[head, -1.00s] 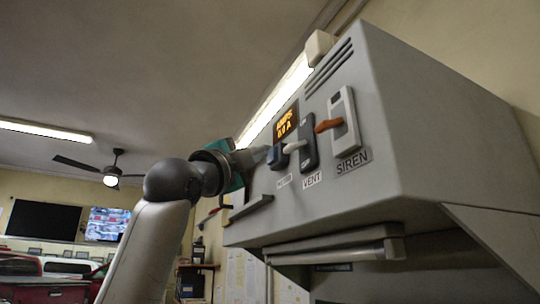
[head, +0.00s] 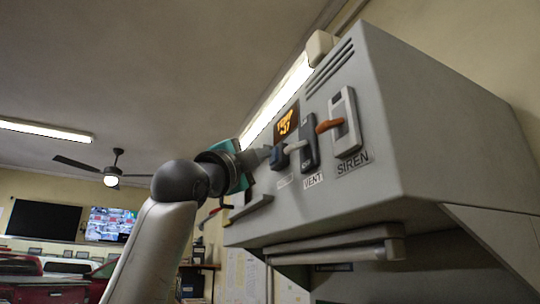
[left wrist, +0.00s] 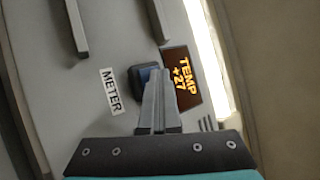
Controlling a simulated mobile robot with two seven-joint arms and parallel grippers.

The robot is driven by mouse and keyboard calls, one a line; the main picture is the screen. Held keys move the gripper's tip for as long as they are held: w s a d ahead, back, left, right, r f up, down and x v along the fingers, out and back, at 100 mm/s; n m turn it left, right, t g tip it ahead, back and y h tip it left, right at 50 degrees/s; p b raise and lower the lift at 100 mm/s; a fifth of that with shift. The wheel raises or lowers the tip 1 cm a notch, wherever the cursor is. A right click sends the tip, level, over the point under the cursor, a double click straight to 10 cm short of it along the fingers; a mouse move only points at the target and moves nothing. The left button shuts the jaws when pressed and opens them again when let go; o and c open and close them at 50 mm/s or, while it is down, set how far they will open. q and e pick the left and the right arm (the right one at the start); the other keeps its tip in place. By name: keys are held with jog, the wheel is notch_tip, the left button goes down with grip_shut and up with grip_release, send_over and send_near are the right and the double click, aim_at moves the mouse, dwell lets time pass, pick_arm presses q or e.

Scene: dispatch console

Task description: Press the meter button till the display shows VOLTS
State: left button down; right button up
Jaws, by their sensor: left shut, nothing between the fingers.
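The meter display (head: 286,122) on the grey console shows orange text; in the left wrist view the display (left wrist: 182,78) reads TEMP +27. The meter button (left wrist: 148,74) is a blue cap in a dark housing beside the METER label (left wrist: 110,91); in the head view the button (head: 278,157) is partly hidden. My left gripper (head: 266,154) is shut and empty. Its fingertips (left wrist: 156,82) are at the button and cover part of it; I cannot tell whether they press it. My right gripper is not in view.
A handle bar (head: 335,247) runs along the console's lower front. Open room lies to the left.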

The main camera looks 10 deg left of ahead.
pick_arm(q)
jog(key=shift+s+a, duration=0.45)
jog(key=shift+a, duration=0.15)
jog(key=shift+s+a+b, duration=0.3)
jog(key=shift+s+a, duration=0.45)
jog(key=shift+a, duration=0.3)
jog(key=shift+s+a+b, duration=0.25)
jog(key=shift+s+a, duration=0.45)
jog(key=shift+a, duration=0.35)
